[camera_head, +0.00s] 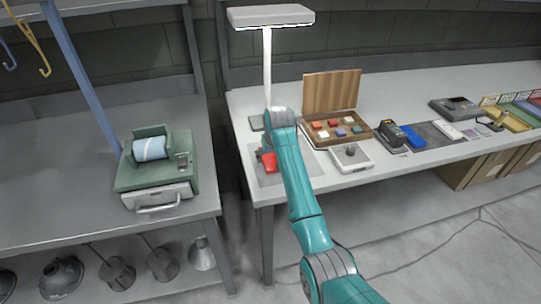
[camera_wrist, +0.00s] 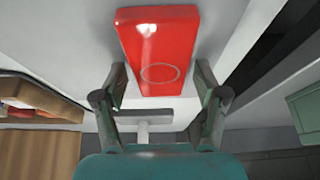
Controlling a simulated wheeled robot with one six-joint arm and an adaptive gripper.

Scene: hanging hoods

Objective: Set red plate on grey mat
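The red plate (camera_head: 269,162) shows at the end of my arm in the head view, over the grey mat (camera_head: 296,165) at the left end of the right bench. Whether it touches the mat I cannot tell. In the wrist view the red plate (camera_wrist: 158,45) is a rounded rectangular block with a faint circle near its lower end. My gripper (camera_wrist: 160,75) has its fingers on either side of that lower end, with narrow gaps showing. The gripper is open. In the head view my gripper (camera_head: 262,153) is partly hidden by my arm.
A lamp (camera_head: 270,15) on a white post stands behind my gripper. A wooden box (camera_head: 335,128) with coloured blocks and a white device (camera_head: 350,157) stand to the right. The left bench (camera_head: 60,200) holds a green machine (camera_head: 155,165). A gap separates the benches.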

